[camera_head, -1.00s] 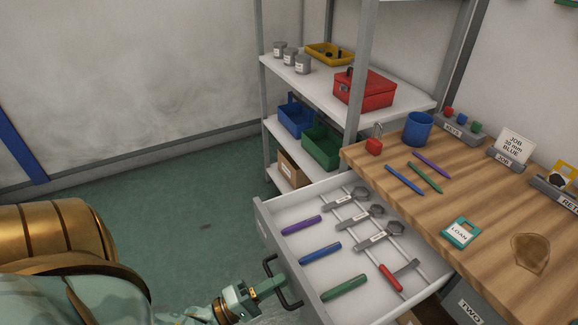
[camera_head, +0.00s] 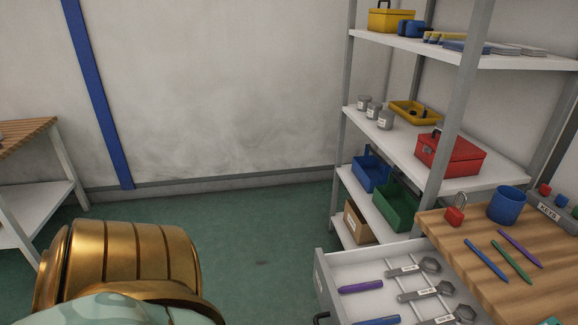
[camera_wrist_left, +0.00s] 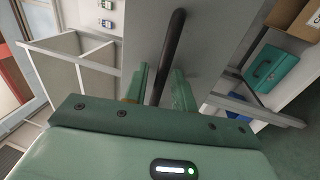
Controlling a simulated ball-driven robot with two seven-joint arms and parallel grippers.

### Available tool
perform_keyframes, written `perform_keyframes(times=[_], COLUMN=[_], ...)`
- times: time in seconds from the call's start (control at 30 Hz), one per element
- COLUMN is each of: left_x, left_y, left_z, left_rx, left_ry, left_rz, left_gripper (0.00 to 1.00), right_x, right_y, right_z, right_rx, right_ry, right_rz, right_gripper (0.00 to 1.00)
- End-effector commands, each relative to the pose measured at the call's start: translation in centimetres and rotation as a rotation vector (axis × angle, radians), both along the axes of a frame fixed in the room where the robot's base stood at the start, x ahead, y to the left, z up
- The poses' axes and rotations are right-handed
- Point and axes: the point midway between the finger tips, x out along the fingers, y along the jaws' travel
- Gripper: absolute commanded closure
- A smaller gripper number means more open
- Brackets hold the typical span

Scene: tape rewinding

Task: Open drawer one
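The top drawer (camera_head: 335,262) of the wooden workbench stands pulled out in the head view. Its label is not readable. Only the top of its dark handle (camera_head: 321,318) shows at the lower edge. In the left wrist view the black handle bar (camera_wrist_left: 171,50) runs between the fingers of my left gripper (camera_wrist_left: 160,92), in front of the grey drawer front (camera_wrist_left: 210,40). The fingers look apart, with gaps beside the bar. My left gripper is out of the head view. My right gripper is in neither view.
The drawer holds a purple marker (camera_head: 360,287), a blue marker (camera_head: 378,321) and wrenches (camera_head: 412,268). The bench top (camera_head: 455,262) carries a blue cup (camera_head: 507,204), a red padlock (camera_head: 454,215) and pens. Shelving (camera_head: 400,140) stands behind. Green floor (camera_head: 265,235) is clear left of the drawer.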

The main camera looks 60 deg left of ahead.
Motion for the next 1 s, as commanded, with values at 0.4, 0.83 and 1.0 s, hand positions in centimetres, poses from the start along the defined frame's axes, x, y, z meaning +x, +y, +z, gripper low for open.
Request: perform_keyframes(times=[0.4, 0.83, 1.0], left_x=[-6.2, -14.4, -15.1], left_y=[2.2, 5.3, 5.5], left_z=[-1.5, -3.2, -3.2], left_rx=[0.002, 0.001, 0.000], left_ry=[0.007, 0.003, 0.001], left_rz=[0.000, 0.000, 0.000], left_gripper=[0.74, 0.74, 0.74], right_x=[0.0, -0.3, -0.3], right_y=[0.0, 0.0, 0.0], right_z=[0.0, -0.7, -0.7], right_rx=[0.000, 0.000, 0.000], right_ry=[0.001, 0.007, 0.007], right_rz=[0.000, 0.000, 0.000], right_gripper=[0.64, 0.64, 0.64])
